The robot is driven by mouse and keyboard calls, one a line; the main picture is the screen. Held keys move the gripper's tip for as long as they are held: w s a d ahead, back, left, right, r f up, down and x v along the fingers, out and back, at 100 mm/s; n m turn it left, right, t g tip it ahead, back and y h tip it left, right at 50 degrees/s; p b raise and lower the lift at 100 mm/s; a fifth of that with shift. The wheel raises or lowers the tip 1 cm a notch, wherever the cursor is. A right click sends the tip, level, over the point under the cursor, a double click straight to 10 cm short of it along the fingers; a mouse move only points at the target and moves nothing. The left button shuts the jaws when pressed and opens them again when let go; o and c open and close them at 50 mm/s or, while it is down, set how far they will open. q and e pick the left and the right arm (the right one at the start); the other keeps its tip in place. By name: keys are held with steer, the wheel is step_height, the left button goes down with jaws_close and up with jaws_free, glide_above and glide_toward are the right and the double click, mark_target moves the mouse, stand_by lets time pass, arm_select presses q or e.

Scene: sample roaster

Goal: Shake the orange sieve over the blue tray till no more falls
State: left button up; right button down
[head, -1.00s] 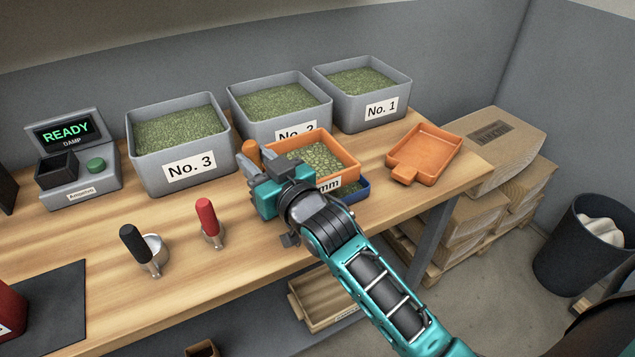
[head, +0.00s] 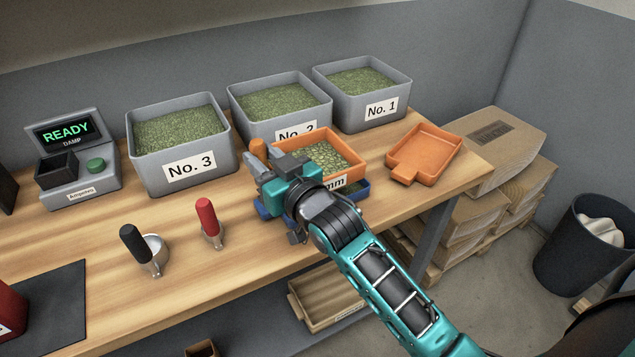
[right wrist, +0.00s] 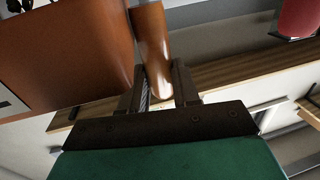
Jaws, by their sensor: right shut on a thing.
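The orange sieve (head: 352,163) holds green beans and has a white label ending in "mm". My right gripper (head: 262,158) is shut on its orange handle, whose end shows above the fingers. The right wrist view shows the handle (right wrist: 152,50) between the fingers and the sieve wall (right wrist: 65,55) beside it. The blue tray (head: 357,188) is under the sieve on the bench; its edges show right and left of my gripper. Most of its inside is hidden, so I cannot see whether beans are falling. My left gripper is not in view.
Grey bins No. 3 (head: 186,171), No. 2 and No. 1 (head: 365,115) stand behind with green beans. An empty orange scoop-shaped tray (head: 425,150) lies to the right. A red-handled tool (head: 207,215) and a black-handled scoop (head: 135,244) stand left of my gripper.

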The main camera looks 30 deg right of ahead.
steer(key=d, duration=0.4)
steer(key=shift+w+d, duration=0.15)
steer(key=shift+d, duration=0.25)
steer(key=a, duration=0.6)
steer(key=shift+d, duration=3)
steer(key=a, duration=0.6)
steer(key=shift+s, duration=0.2)
steer(key=shift+r, duration=0.1)
